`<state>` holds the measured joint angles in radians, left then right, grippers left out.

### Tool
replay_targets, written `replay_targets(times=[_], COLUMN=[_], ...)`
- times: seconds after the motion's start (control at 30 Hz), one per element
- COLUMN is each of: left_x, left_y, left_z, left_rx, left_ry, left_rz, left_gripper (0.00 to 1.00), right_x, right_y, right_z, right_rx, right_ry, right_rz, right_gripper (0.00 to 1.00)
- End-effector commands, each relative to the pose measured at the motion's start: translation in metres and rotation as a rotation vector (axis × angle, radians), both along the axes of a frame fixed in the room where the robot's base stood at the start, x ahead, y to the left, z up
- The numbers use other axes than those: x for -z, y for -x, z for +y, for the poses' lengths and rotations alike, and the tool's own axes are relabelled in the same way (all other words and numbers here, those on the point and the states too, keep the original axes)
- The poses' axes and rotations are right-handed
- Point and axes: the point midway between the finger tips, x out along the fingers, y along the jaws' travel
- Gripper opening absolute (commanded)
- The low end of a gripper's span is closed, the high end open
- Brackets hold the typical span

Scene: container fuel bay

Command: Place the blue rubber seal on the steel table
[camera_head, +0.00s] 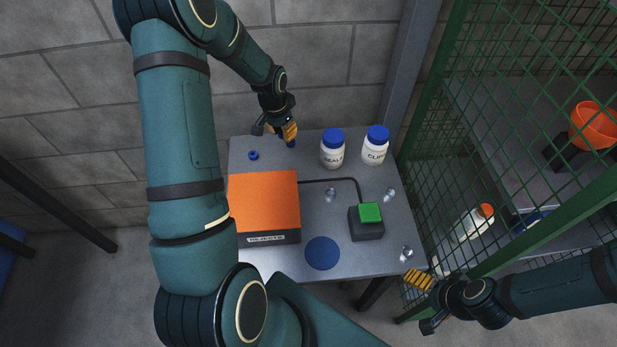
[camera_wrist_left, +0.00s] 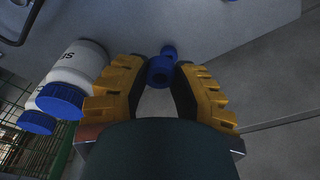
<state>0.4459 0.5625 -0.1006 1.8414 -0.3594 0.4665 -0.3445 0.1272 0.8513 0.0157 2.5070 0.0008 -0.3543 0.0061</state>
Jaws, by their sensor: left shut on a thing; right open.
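My left gripper (camera_head: 283,132) is shut on a blue rubber seal (camera_head: 291,144) at the back of the steel table (camera_head: 300,262). In the left wrist view the held seal (camera_wrist_left: 160,71) sits between the yellow fingertips of the left gripper (camera_wrist_left: 158,82). A smaller blue part shows just beyond it; I cannot tell whether it belongs to the held seal. Another blue seal (camera_head: 253,155) lies on the table to the left. My right gripper (camera_head: 422,303) is open and empty, off the table's front right corner.
White bottles labelled SEALS (camera_head: 332,153) and CLIPS (camera_head: 375,150) stand at the back right. An orange-topped REJECTS box (camera_head: 264,200), a green-button box (camera_head: 367,222), a flat blue disc (camera_head: 322,253) and small shiny pieces occupy the table. A green mesh cage (camera_head: 500,130) borders the right.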

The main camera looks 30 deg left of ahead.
Motion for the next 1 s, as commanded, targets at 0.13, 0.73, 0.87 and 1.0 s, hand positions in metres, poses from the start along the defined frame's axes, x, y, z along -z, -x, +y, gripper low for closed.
replay_targets(times=[0.13,0.73,0.87,1.0], left_x=[0.029,0.095,0.096,0.096], left_y=[0.001,0.001,0.0,0.0], left_z=[0.0,0.0,0.0,0.0], left_rx=[0.0,0.001,0.001,0.001], left_ry=[0.001,0.001,0.0,0.0], left_rz=[0.005,0.003,0.0,0.001], left_gripper=[0.12,0.12,0.12,0.12], right_x=[0.005,0.016,0.015,0.016], right_y=[0.002,0.004,0.004,0.004], right_z=[0.0,0.001,0.001,0.001], right_rx=[-0.002,-0.007,-0.008,-0.008], right_ry=[0.0,-0.002,-0.002,-0.002], right_rz=[0.003,0.01,0.01,0.01], right_gripper=[0.92,0.92,0.92,0.92])
